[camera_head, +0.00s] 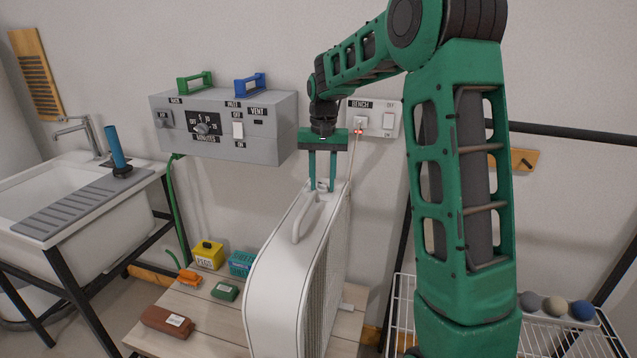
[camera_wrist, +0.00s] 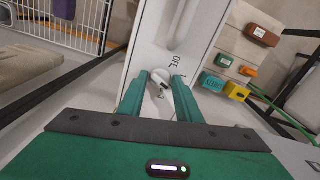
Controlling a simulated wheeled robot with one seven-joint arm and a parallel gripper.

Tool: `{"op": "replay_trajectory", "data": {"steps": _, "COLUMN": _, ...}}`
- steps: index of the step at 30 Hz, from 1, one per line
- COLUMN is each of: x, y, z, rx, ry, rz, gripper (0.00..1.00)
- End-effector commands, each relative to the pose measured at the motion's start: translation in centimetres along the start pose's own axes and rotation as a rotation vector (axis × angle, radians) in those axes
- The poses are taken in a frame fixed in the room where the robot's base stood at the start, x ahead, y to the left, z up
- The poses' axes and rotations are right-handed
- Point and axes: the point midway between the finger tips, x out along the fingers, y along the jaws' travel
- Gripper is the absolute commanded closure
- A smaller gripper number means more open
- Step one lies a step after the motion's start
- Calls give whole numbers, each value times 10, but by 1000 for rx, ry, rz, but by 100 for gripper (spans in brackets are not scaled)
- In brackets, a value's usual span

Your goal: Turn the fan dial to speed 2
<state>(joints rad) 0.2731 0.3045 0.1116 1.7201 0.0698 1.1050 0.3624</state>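The white box fan (camera_head: 285,265) stands upright on the low wooden table. Its top has a carrying handle and, at the far end, a small white dial (camera_wrist: 160,84). In the wrist view, an OFF mark and part of another mark show beside the dial; the other speed marks are hidden. I cannot tell the dial's setting. My gripper (camera_head: 322,188) points down at the far end of the fan's top. Its two teal fingers (camera_wrist: 160,88) are apart, one on each side of the dial, with gaps showing.
A grey control box (camera_head: 270,133) with its own timer knob hangs on the wall at left, beside a BENCH switch plate (camera_head: 388,119). A yellow box (camera_head: 208,257) and other small items lie left of the fan. A white wire rack (camera_head: 404,318) is at right.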

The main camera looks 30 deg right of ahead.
Motion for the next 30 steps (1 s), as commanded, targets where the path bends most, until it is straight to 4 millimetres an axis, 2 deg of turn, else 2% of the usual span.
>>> {"op": "replay_trajectory", "data": {"steps": 10, "x": 0, "y": 0, "z": 0, "rx": 0, "ry": 0, "rz": 0, "gripper": 55}}
{"op": "replay_trajectory", "data": {"steps": 14, "x": -9, "y": 0, "z": -1, "rx": 0, "ry": 2, "rz": -1, "gripper": 55}}
{"op": "replay_trajectory", "data": {"steps": 24, "x": -69, "y": -1, "z": -2, "rx": 1, "ry": 4, "rz": -1, "gripper": 55}}
{"op": "replay_trajectory", "data": {"steps": 30, "x": -96, "y": -1, "z": -2, "rx": -1, "ry": 1, "rz": 0, "gripper": 55}}
